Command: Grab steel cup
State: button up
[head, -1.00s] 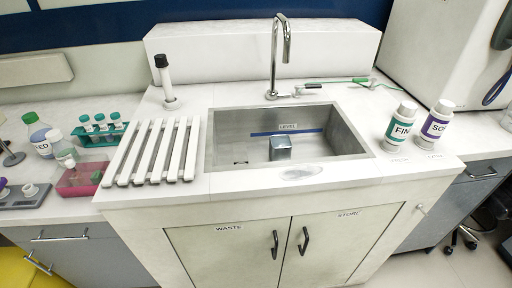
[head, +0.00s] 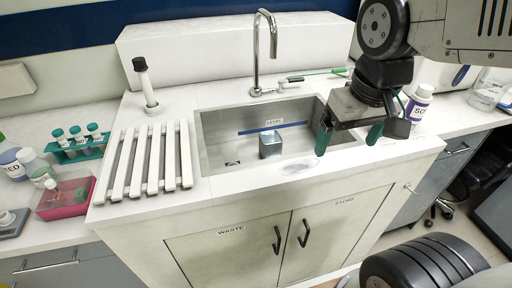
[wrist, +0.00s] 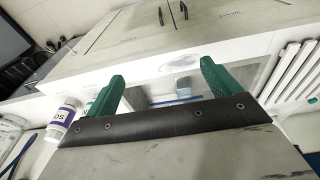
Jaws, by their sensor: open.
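The steel cup (head: 270,145) stands in the sink basin (head: 222,155), below the blue level line on the back wall. It also shows in the wrist view (wrist: 184,86), small and between my fingers in the picture but well beyond them. My gripper (head: 348,136) has green fingers and is open and empty. In the head view it is over the right side of the sink, to the right of the cup and apart from it. Its fingers also show in the wrist view (wrist: 165,88).
A chrome faucet (head: 265,50) rises behind the sink. A white slatted rack (head: 147,162) lies left of it, with a black-topped upright (head: 146,85) behind. A purple-labelled bottle (head: 418,104) stands at the right, near my arm. The counter's front strip is clear.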

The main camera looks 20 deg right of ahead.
jog(key=w+a+f+t, duration=0.1)
jog(key=w+f, duration=0.2)
jog(key=w, duration=0.5)
jog(key=w+f, duration=0.4)
jog(key=w, duration=0.5)
jog(key=t, duration=0.2)
send_near(270, 141)
jog(key=x, duration=0.4)
jog(key=s+a+x, duration=0.1)
jog(key=x, duration=0.2)
jog(key=shift+s+d+f, duration=0.1)
jog(key=shift+f, duration=0.25)
jog(key=shift+r, duration=0.1)
jog(key=c, duration=1.5)
